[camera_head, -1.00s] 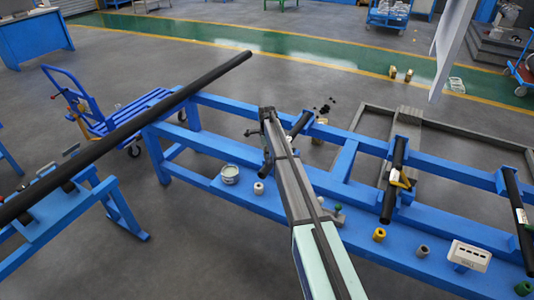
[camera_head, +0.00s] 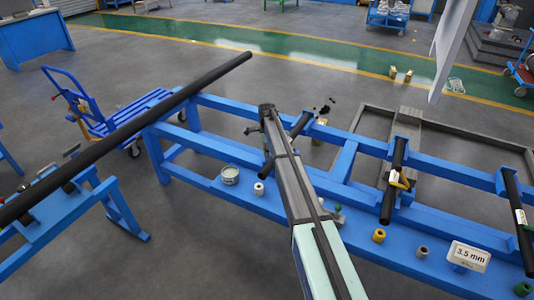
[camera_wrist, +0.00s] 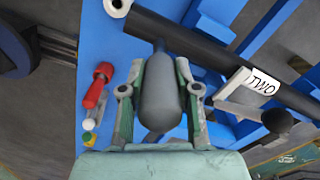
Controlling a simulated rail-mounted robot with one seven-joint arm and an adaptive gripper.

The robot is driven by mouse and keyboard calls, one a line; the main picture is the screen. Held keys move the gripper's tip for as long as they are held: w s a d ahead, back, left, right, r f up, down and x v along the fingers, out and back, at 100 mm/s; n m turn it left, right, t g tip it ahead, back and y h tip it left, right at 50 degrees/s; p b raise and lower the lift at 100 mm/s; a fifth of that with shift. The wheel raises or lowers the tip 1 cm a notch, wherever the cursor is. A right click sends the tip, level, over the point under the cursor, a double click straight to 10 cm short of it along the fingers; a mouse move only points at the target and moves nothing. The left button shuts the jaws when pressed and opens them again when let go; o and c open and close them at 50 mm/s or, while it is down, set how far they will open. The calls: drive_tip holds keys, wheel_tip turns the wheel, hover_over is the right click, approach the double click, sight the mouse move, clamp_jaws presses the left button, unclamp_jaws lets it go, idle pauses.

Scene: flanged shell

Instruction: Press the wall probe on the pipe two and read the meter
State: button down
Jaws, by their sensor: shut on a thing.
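My gripper (camera_wrist: 160,92) is shut on the dark grey wall probe (camera_wrist: 160,100) in the wrist view. The probe's narrow tip meets the side of the dark pipe two (camera_wrist: 195,42), which carries a white TWO label (camera_wrist: 263,86); whether it presses firmly cannot be told. In the head view my arm hides the gripper and probe, and covers part of a dark pipe (camera_head: 301,124). The white meter (camera_head: 468,256) stands on the blue bench at the right and shows 3.5 mm.
Two more dark pipes (camera_head: 393,190) (camera_head: 517,218) lie across the blue bench (camera_head: 225,190) to the right. A white tin (camera_head: 230,175), a white ring (camera_head: 259,188) and a yellow ring (camera_head: 379,236) stand on its lower shelf. A long black pipe (camera_head: 130,130) slants across the left.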

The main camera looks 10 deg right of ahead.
drive_tip(key=shift+r+p, duration=0.75)
drive_tip(key=shift+r, duration=1.8)
